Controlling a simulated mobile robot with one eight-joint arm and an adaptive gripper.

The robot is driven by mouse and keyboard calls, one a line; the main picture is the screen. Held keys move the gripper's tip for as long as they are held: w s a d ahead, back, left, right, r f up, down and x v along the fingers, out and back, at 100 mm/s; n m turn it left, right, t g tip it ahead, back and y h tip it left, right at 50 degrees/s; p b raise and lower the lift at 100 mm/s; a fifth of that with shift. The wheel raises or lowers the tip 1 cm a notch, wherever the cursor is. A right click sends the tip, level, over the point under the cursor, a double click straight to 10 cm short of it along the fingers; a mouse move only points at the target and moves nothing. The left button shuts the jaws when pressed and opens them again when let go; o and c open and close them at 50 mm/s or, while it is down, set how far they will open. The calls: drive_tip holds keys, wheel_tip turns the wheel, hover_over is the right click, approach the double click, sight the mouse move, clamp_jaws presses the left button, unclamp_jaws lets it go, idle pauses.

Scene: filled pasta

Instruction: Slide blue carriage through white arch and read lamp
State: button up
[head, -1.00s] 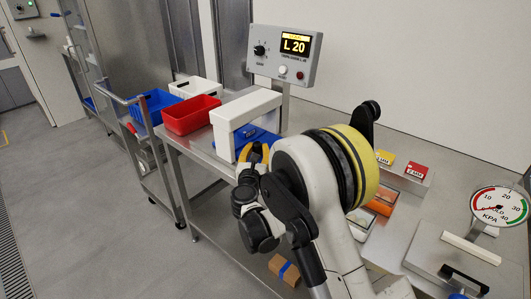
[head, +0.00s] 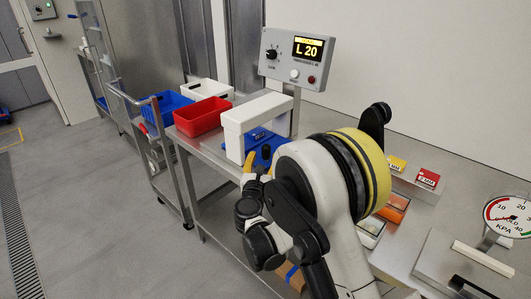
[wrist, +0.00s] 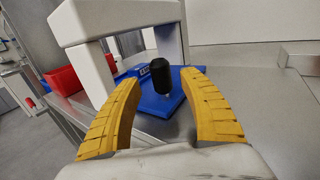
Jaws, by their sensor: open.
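The white arch (head: 268,108) stands on the steel bench; it also shows in the wrist view (wrist: 118,17). The blue carriage (wrist: 157,104) lies flat at the arch opening, partly beneath it, with an upright black knob (wrist: 167,76). In the head view the carriage (head: 258,136) is partly hidden by my arm. My gripper (wrist: 163,84) is open, its yellow fingers on either side of the knob in the picture. I cannot tell whether they touch it. The grey panel (head: 272,72) behind reads "L 20" and has a pale round piece (head: 295,74) and a red one (head: 311,79).
A red bin (head: 202,118), a blue bin (head: 168,107) and a white bin (head: 207,90) stand left of the arch. Yellow and red labelled blocks (head: 427,180) and a KPA gauge (head: 508,217) are at the right. A wheeled cart (head: 157,150) stands beside the bench.

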drive_tip(key=s, duration=0.8)
drive_tip(key=shift+a, duration=0.3)
drive_tip(key=shift+c, duration=0.2)
